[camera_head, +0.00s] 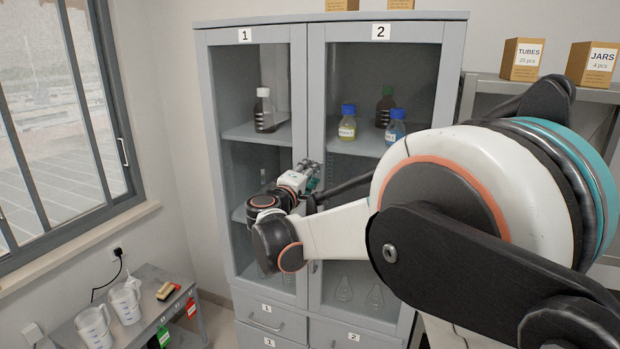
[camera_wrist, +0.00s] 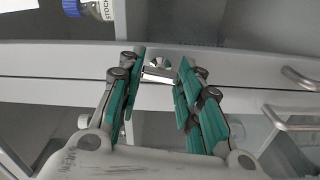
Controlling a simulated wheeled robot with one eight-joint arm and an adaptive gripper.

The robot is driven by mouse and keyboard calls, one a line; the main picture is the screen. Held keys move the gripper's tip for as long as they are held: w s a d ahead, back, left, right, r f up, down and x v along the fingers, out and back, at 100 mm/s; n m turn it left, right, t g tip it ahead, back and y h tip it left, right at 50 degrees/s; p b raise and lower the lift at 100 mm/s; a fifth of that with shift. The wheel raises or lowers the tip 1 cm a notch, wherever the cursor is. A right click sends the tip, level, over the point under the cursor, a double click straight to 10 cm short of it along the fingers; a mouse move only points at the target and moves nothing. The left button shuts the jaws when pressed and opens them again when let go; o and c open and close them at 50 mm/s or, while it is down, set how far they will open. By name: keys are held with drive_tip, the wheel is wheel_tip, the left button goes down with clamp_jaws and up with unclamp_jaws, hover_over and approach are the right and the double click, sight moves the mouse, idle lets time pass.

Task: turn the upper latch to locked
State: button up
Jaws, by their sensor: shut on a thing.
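The upper latch (camera_wrist: 158,72) is a small metal piece on the pale door frame of the grey cabinet (camera_head: 316,90). It shows in the wrist view between the two green-padded fingers of my gripper (camera_wrist: 161,76). The fingers are shut on the latch, one on each side. In the head view my gripper (camera_head: 311,174) is at the seam between doors 1 and 2, about mid-height, and hides the latch. Both doors look closed.
Bottles stand behind the glass, such as a white-capped one (camera_head: 264,110) and a blue-capped one (camera_head: 348,122). Metal handles (camera_wrist: 300,78) show at the right of the wrist view. A low table (camera_head: 170,310) with beakers is at lower left.

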drive_tip(key=shift+n, duration=0.9)
drive_tip(key=o, duration=1.1)
drive_tip(key=shift+c, duration=0.2)
drive_tip(key=shift+s+a, duration=0.1)
drive_tip(key=v, duration=1.1)
drive_tip(key=shift+s, duration=0.35)
